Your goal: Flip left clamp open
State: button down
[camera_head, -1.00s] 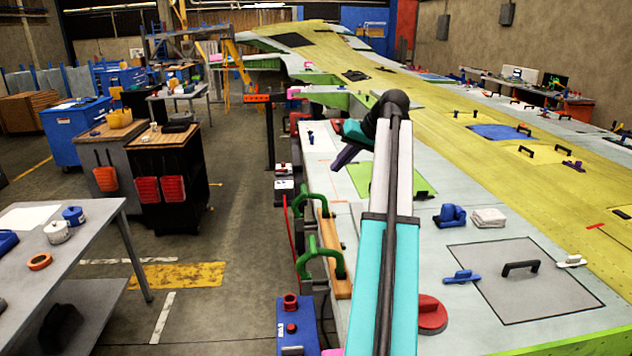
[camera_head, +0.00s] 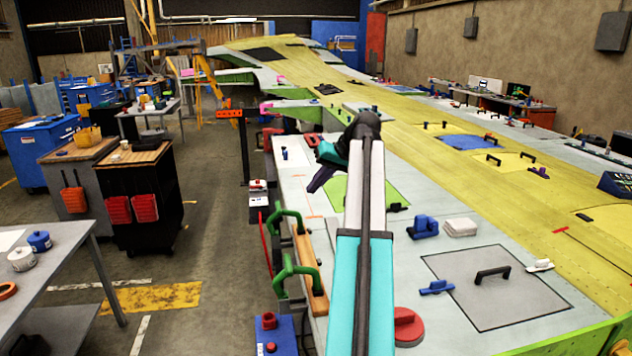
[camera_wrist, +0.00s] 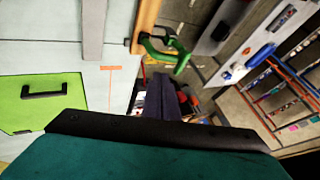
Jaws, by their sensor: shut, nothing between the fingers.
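Two green clamps sit along the left edge of the wing, by a wooden bar (camera_head: 305,255). The farther clamp (camera_head: 283,215) and the nearer clamp (camera_head: 297,266) both show as curved green shapes in the head view. I cannot tell their open or shut state for sure. One green clamp (camera_wrist: 172,52) with the end of the wooden bar also shows in the wrist view. My gripper (camera_head: 320,180) is shut and empty, over the wing's left edge, beyond the farther clamp and apart from it. Its dark purple fingers (camera_wrist: 168,100) show in the wrist view.
A blue box (camera_head: 270,335) stands below the wing edge. The aisle (camera_head: 215,240) on the left is clear.

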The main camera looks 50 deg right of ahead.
jog(key=p, duration=0.3)
send_near(289, 212)
notch_tip(289, 212, down, 3)
jog(key=w+d, duration=0.2)
jog(key=w, duration=0.1)
jog(key=shift+w+a+f+p, duration=0.15)
jog(key=shift+w+a+p, duration=0.4)
jog(key=shift+a, duration=0.25)
jog(key=shift+w+a+f+p, duration=0.15)
jog(key=shift+w+a+p, duration=0.15)
jog(key=shift+w+a, duration=0.45)
jog(key=shift+a, duration=0.1)
jog(key=shift+w, duration=0.1)
